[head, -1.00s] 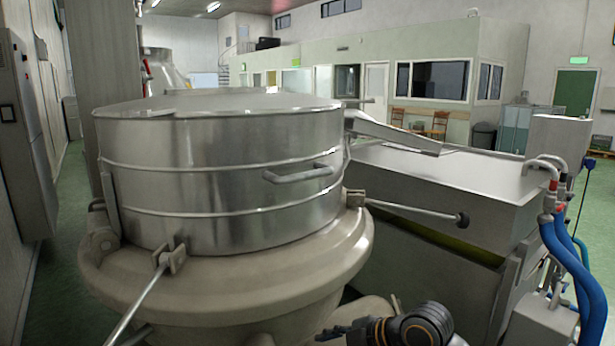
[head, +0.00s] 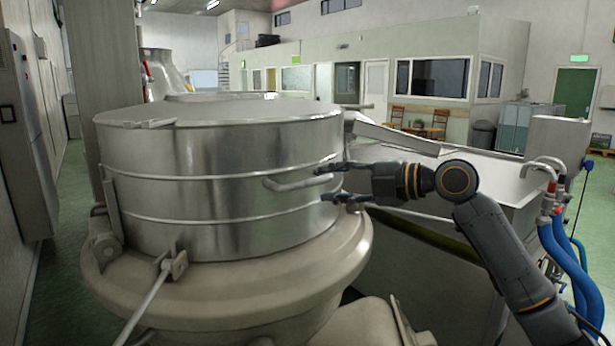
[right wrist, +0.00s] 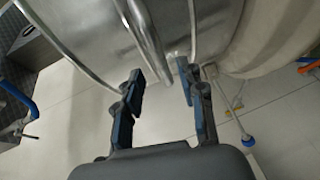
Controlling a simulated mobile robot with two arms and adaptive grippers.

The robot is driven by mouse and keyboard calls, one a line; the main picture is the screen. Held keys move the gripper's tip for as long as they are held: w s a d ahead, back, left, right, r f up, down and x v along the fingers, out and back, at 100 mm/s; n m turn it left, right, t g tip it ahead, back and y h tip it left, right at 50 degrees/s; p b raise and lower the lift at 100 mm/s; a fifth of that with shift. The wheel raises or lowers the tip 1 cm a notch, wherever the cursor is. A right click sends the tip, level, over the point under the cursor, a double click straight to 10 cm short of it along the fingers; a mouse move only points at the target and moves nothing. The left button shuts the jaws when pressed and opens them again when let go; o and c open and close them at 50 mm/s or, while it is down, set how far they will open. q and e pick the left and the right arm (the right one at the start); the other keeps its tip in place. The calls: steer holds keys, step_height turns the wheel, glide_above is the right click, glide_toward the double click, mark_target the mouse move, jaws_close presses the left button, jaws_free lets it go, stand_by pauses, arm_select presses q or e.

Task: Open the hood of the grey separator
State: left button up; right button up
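The grey separator's hood (head: 215,190) is a broad ribbed steel drum with a flat top, seated on a beige bowl-shaped body (head: 230,285). It looks closed. A grey bar handle (head: 285,185) sticks out from its front right side. My right gripper (head: 328,181) is open at the handle's right end, one finger above and one below its level. In the right wrist view, the open fingers (right wrist: 161,75) face the handle (right wrist: 143,38), whose near end appears between or just beyond the fingertips. I cannot tell whether they touch. My left gripper is not in view.
A clamp rod (head: 150,300) juts out at the body's front left. A steel tank (head: 470,185) stands close on the right, with blue hoses (head: 570,265) beyond it. A grey cabinet (head: 25,130) lines the left wall. Green floor shows at the left.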

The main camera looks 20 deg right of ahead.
mark_target(312, 184)
steer(key=p+x, duration=0.1)
steer(key=x, duration=0.5)
steer(key=shift+w+a+f, duration=0.1)
steer(key=shift+c, duration=0.4)
jaws_close()
